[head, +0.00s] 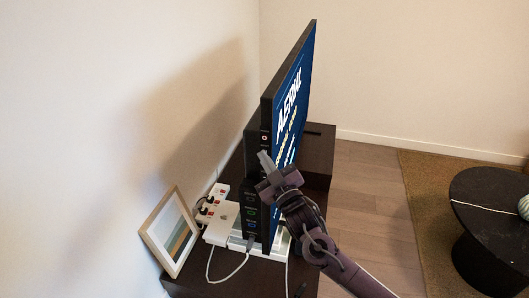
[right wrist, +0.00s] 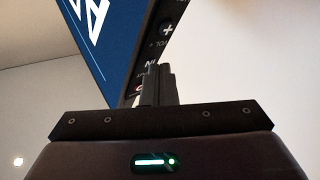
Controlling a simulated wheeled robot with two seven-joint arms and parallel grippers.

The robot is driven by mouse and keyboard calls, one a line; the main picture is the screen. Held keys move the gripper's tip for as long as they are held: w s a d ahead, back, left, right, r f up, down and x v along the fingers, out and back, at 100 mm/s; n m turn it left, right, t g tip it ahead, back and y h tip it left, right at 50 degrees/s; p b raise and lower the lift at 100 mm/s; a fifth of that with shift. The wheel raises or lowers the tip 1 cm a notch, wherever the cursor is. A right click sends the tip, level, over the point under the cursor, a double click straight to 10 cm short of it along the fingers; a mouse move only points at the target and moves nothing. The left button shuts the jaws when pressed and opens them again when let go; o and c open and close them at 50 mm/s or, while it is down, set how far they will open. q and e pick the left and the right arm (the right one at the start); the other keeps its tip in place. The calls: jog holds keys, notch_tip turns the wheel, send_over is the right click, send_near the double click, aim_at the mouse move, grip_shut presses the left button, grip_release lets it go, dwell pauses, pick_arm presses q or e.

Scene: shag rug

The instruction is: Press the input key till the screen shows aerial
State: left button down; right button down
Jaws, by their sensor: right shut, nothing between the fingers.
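The television screen (head: 288,105) stands edge-on on a dark cabinet and shows large white letters reading AERIAL on blue, with smaller lines below. Part of the screen (right wrist: 88,35) also fills the upper left of the right wrist view. Its dark side edge carries keys, among them a plus key (right wrist: 167,30) marked VOL. A label starting with IN sits lower down, beside my fingertips; the key there is mostly hidden. My right gripper (head: 264,160) is shut and empty, its tips (right wrist: 158,72) at that edge. I cannot tell whether they touch a key. My left gripper is out of view.
Behind the television, a framed picture (head: 172,234), a power strip (head: 209,204) with plugs and a white box (head: 222,226) crowd the cabinet (head: 205,284). Cables hang there. A round black table (head: 488,230) stands on a rug at right, with bare floor between.

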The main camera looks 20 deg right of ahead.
jog(key=shift+s+a, duration=0.1)
jog(key=shift+s+a+p, duration=0.35)
jog(key=shift+s+p, duration=0.05)
jog(key=shift+s, duration=0.15)
jog(key=shift+s+a+p, duration=0.5)
jog(key=shift+s+a, duration=0.2)
jog(key=shift+s, duration=0.35)
jog(key=shift+s+a+p, duration=0.5)
jog(key=shift+s+a, duration=0.2)
jog(key=shift+s, duration=0.3)
